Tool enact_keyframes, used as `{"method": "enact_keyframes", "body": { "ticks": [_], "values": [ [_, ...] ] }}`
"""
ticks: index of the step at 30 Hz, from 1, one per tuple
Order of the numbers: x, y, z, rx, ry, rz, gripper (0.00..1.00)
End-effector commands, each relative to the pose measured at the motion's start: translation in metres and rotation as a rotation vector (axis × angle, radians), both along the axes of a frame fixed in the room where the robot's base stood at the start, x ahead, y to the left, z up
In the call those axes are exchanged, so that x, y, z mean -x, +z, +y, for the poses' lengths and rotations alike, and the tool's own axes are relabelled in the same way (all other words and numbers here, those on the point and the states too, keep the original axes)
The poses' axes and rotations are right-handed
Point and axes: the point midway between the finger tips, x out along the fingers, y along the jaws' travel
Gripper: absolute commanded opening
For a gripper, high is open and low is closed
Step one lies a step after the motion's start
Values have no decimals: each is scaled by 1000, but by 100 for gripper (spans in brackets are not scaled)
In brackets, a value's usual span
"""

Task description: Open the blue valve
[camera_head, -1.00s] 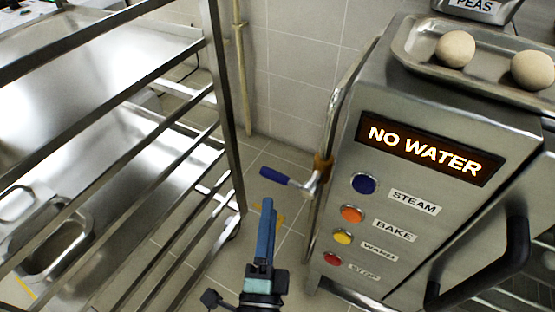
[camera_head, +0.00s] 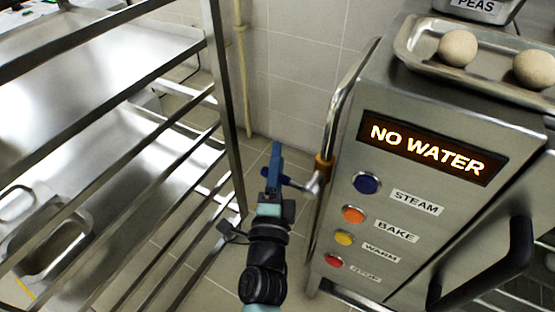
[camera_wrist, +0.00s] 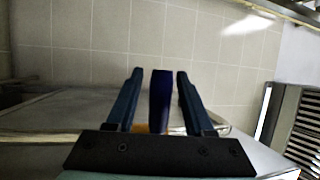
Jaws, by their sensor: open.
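The blue valve handle (camera_head: 284,180) is on a metal pipe fitting (camera_head: 315,183) at the left side of the oven. In the head view my gripper (camera_head: 274,160) is at the handle and hides part of it. In the wrist view the blue handle (camera_wrist: 161,98) stands between the two fingers of my gripper (camera_wrist: 158,80), with a gap on each side. The fingers are open and not closed on it.
The steel oven (camera_head: 400,190) with a lit "NO WATER" display (camera_head: 425,148) and several buttons stands to the right. A metal rack (camera_head: 225,110) stands close on the left. A tray (camera_head: 420,45) with dough balls (camera_head: 458,48) lies on the oven. A tiled wall (camera_head: 295,70) is behind.

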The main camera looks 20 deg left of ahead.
Motion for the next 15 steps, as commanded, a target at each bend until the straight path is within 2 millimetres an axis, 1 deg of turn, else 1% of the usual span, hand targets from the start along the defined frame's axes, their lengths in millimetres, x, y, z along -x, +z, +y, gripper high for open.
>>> {"method": "enact_keyframes", "body": {
  "ticks": [3, 10, 14, 15],
  "values": [
    [-3, 0, 0, 0, 0, 1, 53],
    [-3, 0, 0, 1, 0, 1, 53],
    [-3, 0, 0, 1, 0, 1, 29],
    [-3, 0, 1, 1, 0, 0, 22]
  ]
}}
